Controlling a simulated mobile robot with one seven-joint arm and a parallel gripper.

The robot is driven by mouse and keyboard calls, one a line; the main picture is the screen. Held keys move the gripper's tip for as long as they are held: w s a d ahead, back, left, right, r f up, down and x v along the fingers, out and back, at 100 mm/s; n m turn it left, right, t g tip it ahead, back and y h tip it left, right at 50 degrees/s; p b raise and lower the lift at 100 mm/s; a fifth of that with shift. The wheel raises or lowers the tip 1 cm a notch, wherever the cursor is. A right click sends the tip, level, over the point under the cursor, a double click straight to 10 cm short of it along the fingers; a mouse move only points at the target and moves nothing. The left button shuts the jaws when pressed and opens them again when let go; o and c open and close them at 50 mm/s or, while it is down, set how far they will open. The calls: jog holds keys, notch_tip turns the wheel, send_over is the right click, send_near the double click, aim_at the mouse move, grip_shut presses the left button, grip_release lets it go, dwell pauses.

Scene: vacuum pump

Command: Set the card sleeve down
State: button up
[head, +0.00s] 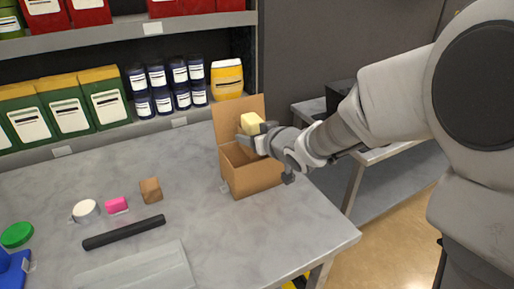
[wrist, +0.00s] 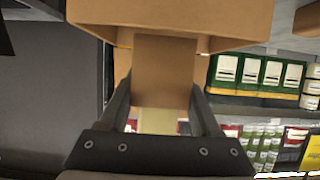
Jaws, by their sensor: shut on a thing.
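The card sleeve (head: 250,123) appears as a small pale yellow block in the head view, held above the open cardboard box (head: 252,178). My gripper (head: 257,138) is shut on it, and the fingers hide its lower part. In the wrist view, a pale yellow part (wrist: 157,120) shows between my gripper's fingers (wrist: 163,90). A brown card face fills the gap between the fingertips; I cannot tell whether it is part of the sleeve or the box's flap. Whether the sleeve touches the box is unclear.
The box stands near the right edge of the grey table (head: 200,215), its back flap raised. On the table are a brown block (head: 151,190), a pink block (head: 117,205), a white round item (head: 86,211) and a black bar (head: 124,232). Clear tabletop lies left and in front of the box.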

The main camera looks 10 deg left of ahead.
jog(key=shift+w+a+f, duration=0.15)
jog(key=shift+a+f, duration=0.2)
jog(key=shift+f+b, duration=0.7)
jog(key=shift+f, duration=1.05)
jog(key=shift+f+b, duration=0.6)
jog(key=shift+f, duration=0.05)
jog(key=o, duration=1.3)
jog(key=shift+o, duration=0.2)
